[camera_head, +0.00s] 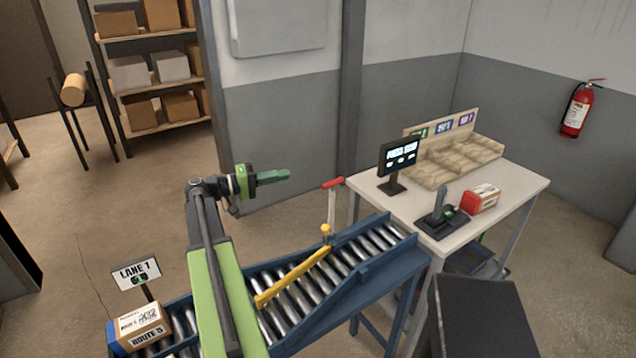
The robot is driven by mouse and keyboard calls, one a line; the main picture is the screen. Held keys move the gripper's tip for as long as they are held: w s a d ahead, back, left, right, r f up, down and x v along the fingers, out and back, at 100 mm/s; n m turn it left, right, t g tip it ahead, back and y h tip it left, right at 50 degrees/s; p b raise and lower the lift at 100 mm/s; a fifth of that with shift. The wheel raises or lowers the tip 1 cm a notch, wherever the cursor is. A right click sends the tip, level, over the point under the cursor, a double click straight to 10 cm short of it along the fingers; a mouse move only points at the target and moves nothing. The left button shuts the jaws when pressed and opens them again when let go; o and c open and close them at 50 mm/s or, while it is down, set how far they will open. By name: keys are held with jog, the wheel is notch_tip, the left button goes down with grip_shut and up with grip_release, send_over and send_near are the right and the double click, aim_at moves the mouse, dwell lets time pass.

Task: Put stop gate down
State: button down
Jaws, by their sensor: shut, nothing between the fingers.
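The stop gate is a yellow bar (293,277) that runs diagonally across the roller conveyor. Its far end is by a yellow knob (326,232) at the conveyor's back edge. I cannot tell whether the bar touches the rollers. A pale upright lever with a red handle (333,183) stands next to the knob, with the handle at its top. My gripper (286,174) has green fingers, which are shut and empty. It points right, in the air, left of the red handle and apart from it.
A box (140,328) sits on the conveyor (372,262) at lower left, by a "LANE 1" sign (137,273). A white table (395,205) at right holds a screen (400,157), a scanner stand (440,222), a red-ended box (483,198) and a sorting rack. Shelves stand at back left.

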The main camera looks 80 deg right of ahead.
jog(key=s+d+f+b, duration=0.1)
jog(key=s+d, duration=0.1)
jog(key=s, duration=1)
jog(key=shift+d+f, duration=0.15)
jog(key=shift+d, duration=0.15)
jog(key=shift+a, duration=0.2)
